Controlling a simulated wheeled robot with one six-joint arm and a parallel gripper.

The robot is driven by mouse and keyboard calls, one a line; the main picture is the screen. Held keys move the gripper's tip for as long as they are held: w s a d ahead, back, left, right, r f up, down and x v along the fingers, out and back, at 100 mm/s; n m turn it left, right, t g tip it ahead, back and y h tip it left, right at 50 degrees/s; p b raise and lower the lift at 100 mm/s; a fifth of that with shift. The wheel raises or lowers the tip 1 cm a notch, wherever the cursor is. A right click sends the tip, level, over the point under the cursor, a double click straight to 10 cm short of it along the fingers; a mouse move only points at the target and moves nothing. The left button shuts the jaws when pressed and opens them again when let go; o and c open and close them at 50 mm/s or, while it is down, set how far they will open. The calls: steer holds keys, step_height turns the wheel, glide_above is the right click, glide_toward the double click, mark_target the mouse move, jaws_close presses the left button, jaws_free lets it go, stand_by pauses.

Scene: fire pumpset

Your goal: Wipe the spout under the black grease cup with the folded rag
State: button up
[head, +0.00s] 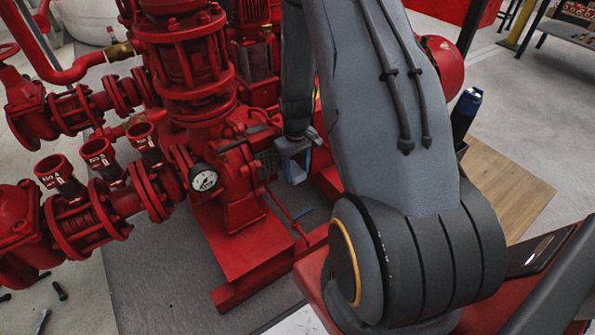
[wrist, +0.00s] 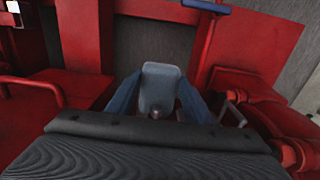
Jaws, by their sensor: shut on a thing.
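In the head view my gripper (head: 294,158) hangs beside the red pump, right of the white dial gauge. It is shut on a blue piece that looks like the folded rag (head: 297,170). In the wrist view the rag (wrist: 197,102) shows as blue cloth on both sides of the grey gripper parts (wrist: 158,95). Its lower edge is hidden, and I cannot tell whether it touches anything. I cannot clearly pick out the black grease cup or its spout in either view; my arm covers part of the pump.
The red pump (head: 240,205) stands on a red base frame. A blue-handled lever (head: 303,213) sits low, just below my gripper; its handle also shows in the wrist view (wrist: 206,6). Several red pipes and labelled cups (head: 100,155) fill the left. A dark blue bottle (head: 466,110) stands right.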

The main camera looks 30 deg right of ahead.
steer(key=shift+f, duration=0.55)
steer(key=s+p, duration=0.4)
steer(key=s, duration=0.3)
steer(key=shift+d, duration=0.15)
stand_by(0.5)
stand_by(0.4)
